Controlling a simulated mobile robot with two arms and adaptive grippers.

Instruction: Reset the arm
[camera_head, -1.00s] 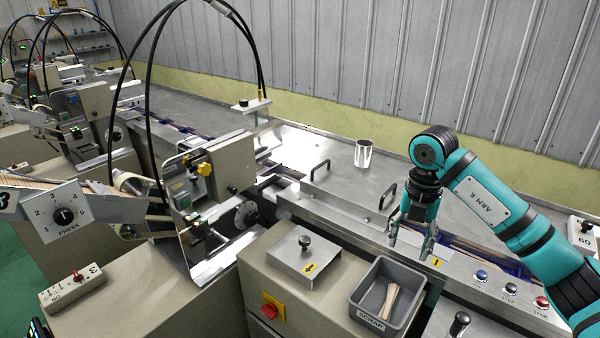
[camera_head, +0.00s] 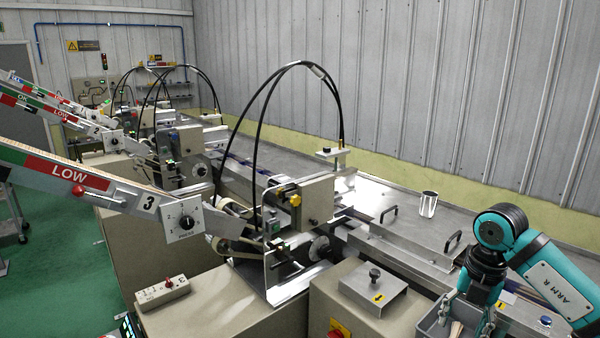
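My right arm, teal and black and marked ARM R, comes in from the right edge. My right gripper (camera_head: 470,316) points down at the lower right, its fingers apart. No object shows between them. It overlaps the grey scrap bin (camera_head: 428,325) in the picture, and I cannot tell its height above it. Light wooden sticks (camera_head: 456,330) show partly in the bin, which the frame edge cuts off. My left arm and gripper are not in view.
A wrapping machine (camera_head: 308,203) with arched black hoses stands mid-view. A sloped chute marked LOW (camera_head: 70,175) reaches in from the left. Green floor is open at left.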

